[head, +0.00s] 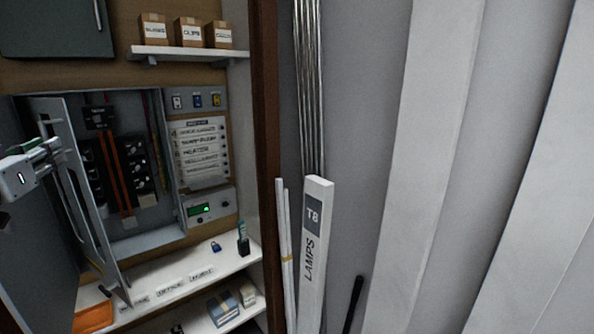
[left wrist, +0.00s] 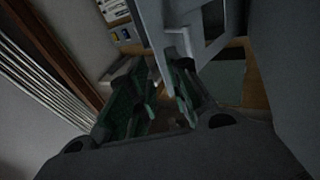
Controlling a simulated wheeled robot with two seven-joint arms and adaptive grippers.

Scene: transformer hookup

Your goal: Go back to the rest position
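My left gripper (left wrist: 160,78) shows in the left wrist view with its two green-padded fingers apart and a gap between them. A pale door handle (left wrist: 181,44) is close to the tip of the right-hand finger; I cannot tell whether they touch. In the head view my left gripper (head: 46,150) is at the left edge, beside the open grey cabinet door (head: 78,185); its fingers are hard to make out there. My right gripper is in neither view.
Behind the door is an open electrical cabinet with orange cables (head: 118,175). A white shelf (head: 190,275) holds a blue padlock (head: 216,247) and a dark handheld device (head: 243,245). A white lamp box (head: 314,255) and metal rods (head: 308,90) stand against the right wall.

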